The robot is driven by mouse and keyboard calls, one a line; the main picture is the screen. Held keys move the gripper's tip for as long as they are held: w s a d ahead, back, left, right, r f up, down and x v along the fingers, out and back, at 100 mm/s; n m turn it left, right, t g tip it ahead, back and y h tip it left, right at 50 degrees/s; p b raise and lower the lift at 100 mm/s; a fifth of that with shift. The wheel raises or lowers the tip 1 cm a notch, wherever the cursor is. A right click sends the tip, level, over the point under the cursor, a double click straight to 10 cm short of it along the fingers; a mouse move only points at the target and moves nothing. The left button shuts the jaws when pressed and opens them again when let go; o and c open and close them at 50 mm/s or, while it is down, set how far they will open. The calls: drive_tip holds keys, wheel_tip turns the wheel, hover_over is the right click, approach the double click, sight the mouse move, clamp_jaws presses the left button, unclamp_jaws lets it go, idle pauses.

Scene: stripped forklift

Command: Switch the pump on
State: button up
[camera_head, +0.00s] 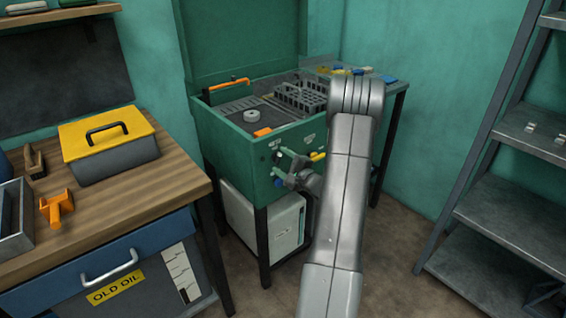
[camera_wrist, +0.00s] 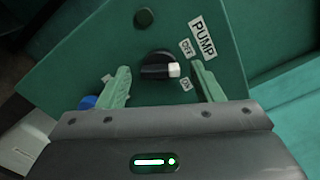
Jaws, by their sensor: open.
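The pump switch (camera_wrist: 157,66) is a black rotary knob with a white tip on a green panel (camera_wrist: 75,60). The tip points right in the wrist view, between the OFF label (camera_wrist: 187,47) and the ON label (camera_wrist: 186,85). A PUMP label (camera_wrist: 204,38) sits beside them. My gripper (camera_wrist: 160,71) is open, with one pale green finger on each side of the knob; I cannot tell whether they touch it. In the head view my gripper (camera_head: 283,167) is at the front of the green washer cabinet (camera_head: 235,150), and the knob is hidden or too small to make out.
A blue knob (camera_wrist: 88,102) lies just outside the left finger. A wooden workbench (camera_head: 120,205) with a yellow-lidded toolbox (camera_head: 108,145) stands at the left. A grey shelf rack (camera_head: 515,200) stands at the right. A white container (camera_head: 265,220) sits under the cabinet.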

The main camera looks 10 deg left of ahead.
drive_tip(key=c, duration=1)
drive_tip(key=shift+f, duration=0.1)
drive_tip(key=m+b, duration=0.3)
drive_tip(key=m, duration=0.5)
drive_tip(key=shift+m, duration=0.3)
drive_tip(key=o, duration=1)
